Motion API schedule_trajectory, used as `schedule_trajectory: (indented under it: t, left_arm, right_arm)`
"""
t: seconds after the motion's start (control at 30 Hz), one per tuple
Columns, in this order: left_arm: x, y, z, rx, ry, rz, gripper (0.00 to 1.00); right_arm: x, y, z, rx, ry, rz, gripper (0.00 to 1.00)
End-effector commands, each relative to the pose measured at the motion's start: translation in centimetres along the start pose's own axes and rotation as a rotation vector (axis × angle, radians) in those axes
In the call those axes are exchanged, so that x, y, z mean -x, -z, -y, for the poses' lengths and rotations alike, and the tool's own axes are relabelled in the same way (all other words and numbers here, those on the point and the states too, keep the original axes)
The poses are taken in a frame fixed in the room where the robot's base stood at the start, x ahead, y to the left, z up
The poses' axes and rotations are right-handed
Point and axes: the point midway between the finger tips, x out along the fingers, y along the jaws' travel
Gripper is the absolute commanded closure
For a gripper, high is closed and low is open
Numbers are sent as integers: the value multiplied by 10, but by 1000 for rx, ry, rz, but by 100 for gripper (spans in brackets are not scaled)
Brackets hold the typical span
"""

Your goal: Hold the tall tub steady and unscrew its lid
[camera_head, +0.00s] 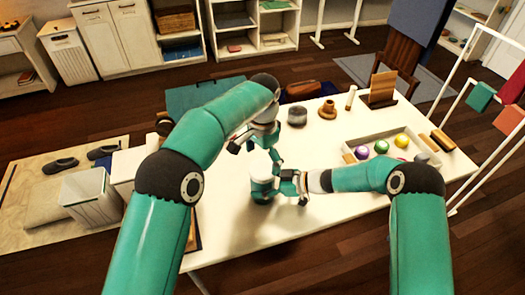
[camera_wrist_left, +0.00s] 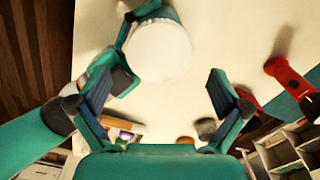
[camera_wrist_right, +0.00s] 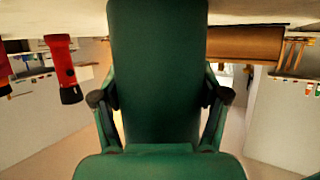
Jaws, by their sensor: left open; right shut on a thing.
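The tall tub (camera_head: 261,192) stands upright on the white table, with a green body and a round white lid (camera_head: 262,172). The lid fills the upper middle of the left wrist view (camera_wrist_left: 160,52). My right gripper (camera_head: 284,186) is shut on the tub's body from the right. The green body stands between its fingers in the right wrist view (camera_wrist_right: 157,70). My left gripper (camera_head: 257,150) is open and empty above the lid, fingers pointing down. In the left wrist view the lid lies beyond the space between its fingers. Part of the tub is hidden by my right gripper.
A shallow tray (camera_head: 428,152) with coloured balls is at the table's right. A grey round container (camera_head: 297,115), a brown pot (camera_head: 327,108) and a wooden board on a stand (camera_head: 382,88) are at the back. A red flashlight (camera_wrist_right: 63,68) shows in the right wrist view. The table front is clear.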

Motion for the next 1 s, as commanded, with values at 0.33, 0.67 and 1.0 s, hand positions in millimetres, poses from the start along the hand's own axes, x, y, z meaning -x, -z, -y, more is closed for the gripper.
schedule_trajectory:
  t: [0.33,0.67,1.0]
  left_arm:
    - [-36,0,0,0,1,0,0]
    - [-38,0,0,0,1,-1,7]
    - [-38,0,0,0,1,0,17]
  right_arm:
    - [0,0,0,0,0,0,100]
    - [0,0,0,0,0,0,100]
    - [0,0,0,0,0,0,100]
